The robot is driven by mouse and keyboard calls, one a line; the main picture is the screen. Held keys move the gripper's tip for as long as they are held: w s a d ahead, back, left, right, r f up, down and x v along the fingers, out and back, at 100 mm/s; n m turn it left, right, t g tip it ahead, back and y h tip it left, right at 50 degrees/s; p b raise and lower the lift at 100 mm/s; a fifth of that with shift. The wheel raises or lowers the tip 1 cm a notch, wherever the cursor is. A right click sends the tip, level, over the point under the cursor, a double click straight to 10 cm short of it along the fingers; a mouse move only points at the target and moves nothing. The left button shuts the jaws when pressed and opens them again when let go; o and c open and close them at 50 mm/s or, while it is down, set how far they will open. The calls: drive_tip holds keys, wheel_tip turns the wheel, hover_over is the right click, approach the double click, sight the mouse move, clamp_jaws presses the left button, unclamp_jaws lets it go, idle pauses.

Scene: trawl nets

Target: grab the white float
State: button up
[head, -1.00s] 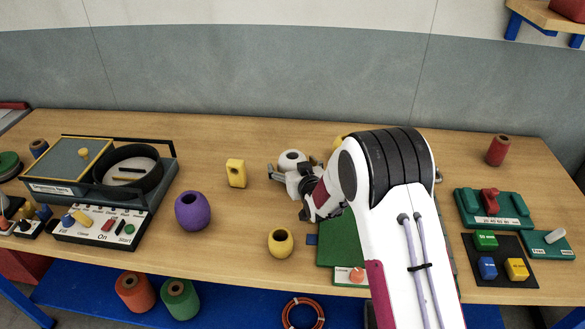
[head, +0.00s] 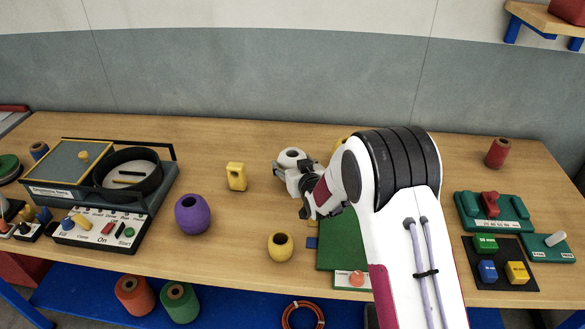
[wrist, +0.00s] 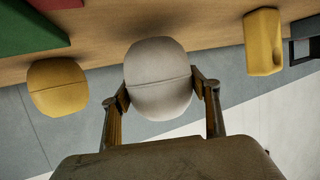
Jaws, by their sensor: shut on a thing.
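The white float (head: 292,157) is a rounded pale piece with a dark hole in its top, near the middle of the table in the head view. My gripper (head: 287,172) is at it from the front right. In the wrist view the float (wrist: 158,76) sits between the two fingers of my gripper (wrist: 160,88), one finger touching each side. The gripper is shut on it. In the head view the gripper hides the float's lower part, so I cannot tell whether it touches the table.
A yellow block with a hole (head: 236,176) stands left of the float. A purple float (head: 193,214) and a yellow float (head: 280,246) are nearer the front. A green mat (head: 338,250) lies under my arm. A machine with a black ring (head: 128,172) fills the left.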

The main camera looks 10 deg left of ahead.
wheel_tip(320, 180, up, 8)
drive_tip(key=shift+r, duration=0.1)
idle(0.4)
idle(0.5)
